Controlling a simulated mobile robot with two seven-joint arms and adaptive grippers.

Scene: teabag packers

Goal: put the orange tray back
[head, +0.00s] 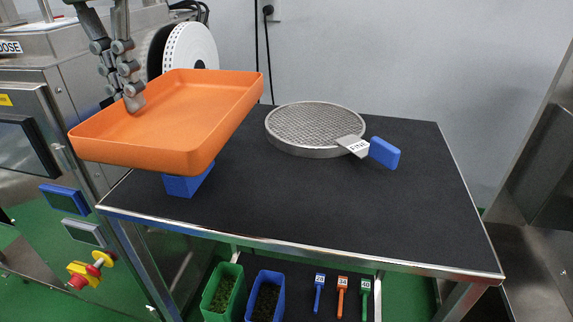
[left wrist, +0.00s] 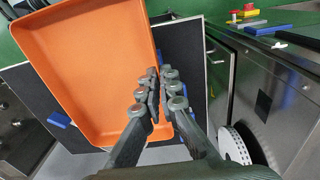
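The orange tray (head: 190,105) is a shallow, empty rectangular tray, held tilted above the left part of the black-topped table (head: 330,205). My left gripper (head: 133,97) comes down from above at the tray's far left side. One finger shows inside the tray; the other is hidden behind its wall. In the left wrist view, the fingers (left wrist: 161,76) close around the side wall of the orange tray (left wrist: 95,60). My right gripper is in neither view.
A round sieve (head: 312,128) with a blue handle (head: 384,152) lies on the table. A blue object (head: 188,184) shows partly under the tray. A machine with a white reel (head: 190,48) stands at left. Green (head: 222,290) and blue (head: 264,295) bins sit below the table. The table's right side is clear.

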